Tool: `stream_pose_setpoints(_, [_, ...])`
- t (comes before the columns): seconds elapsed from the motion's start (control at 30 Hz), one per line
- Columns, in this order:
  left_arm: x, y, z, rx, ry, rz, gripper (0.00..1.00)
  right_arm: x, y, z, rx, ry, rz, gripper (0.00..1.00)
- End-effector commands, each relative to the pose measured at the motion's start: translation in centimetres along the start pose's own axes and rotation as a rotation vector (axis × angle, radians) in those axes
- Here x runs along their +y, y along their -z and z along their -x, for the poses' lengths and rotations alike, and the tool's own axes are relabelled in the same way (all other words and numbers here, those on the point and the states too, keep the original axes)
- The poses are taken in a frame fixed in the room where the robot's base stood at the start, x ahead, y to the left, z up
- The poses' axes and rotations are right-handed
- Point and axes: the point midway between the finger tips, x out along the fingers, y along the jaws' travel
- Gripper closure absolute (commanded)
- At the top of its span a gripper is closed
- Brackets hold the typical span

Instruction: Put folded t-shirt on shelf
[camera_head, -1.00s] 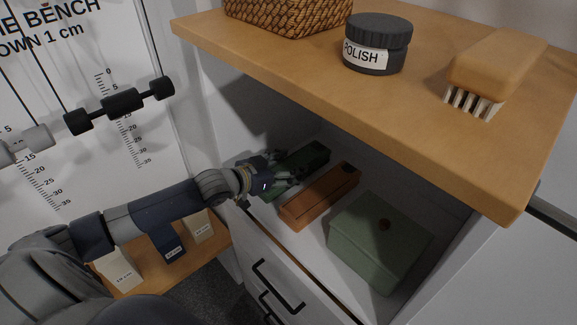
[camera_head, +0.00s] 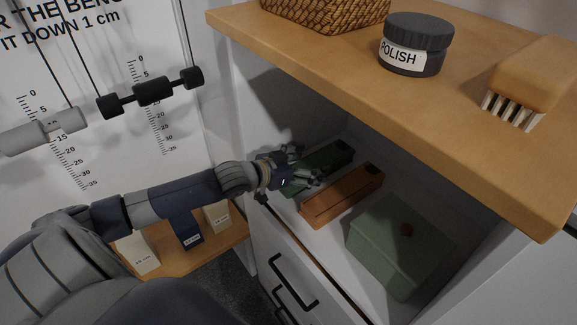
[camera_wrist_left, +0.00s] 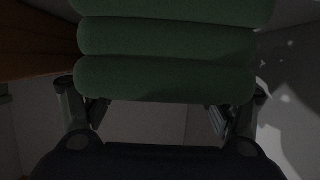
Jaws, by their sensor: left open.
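A dark green folded cloth, seemingly the folded t-shirt (camera_head: 331,157), lies in the open shelf compartment (camera_head: 410,188) under the wooden top. In the left wrist view the green cloth (camera_wrist_left: 165,80) shows as stacked rounded folds, across the upper middle of the picture. My left gripper (camera_head: 302,166) reaches into the compartment from the left and is at the near end of the cloth. Its fingers are spread and empty. In the left wrist view the fingers (camera_wrist_left: 160,112) stand apart near the lower corners of the folds; whether they touch them I cannot tell. My right gripper is not in view.
An orange-brown box (camera_head: 342,195) lies right beside the cloth, and a pale green lidded box (camera_head: 398,245) stands farther right. A polish jar (camera_head: 416,43), a brush (camera_head: 535,80) and a wicker basket (camera_head: 325,12) are on the wooden top (camera_head: 300,50), which overhangs my gripper. Drawers are below.

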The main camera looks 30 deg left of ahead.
Motion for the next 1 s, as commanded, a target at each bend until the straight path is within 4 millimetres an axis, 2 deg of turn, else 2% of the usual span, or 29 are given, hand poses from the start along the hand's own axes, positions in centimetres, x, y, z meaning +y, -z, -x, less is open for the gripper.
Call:
stream_pose_setpoints(0.4, [0.1,-0.1,4.8,-0.003,-0.001,-0.002,0.22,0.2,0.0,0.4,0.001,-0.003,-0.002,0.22])
stream_pose_setpoints(1.0, [0.0,0.0,10.1,-0.002,0.0,0.001,0.22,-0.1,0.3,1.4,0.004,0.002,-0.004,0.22])
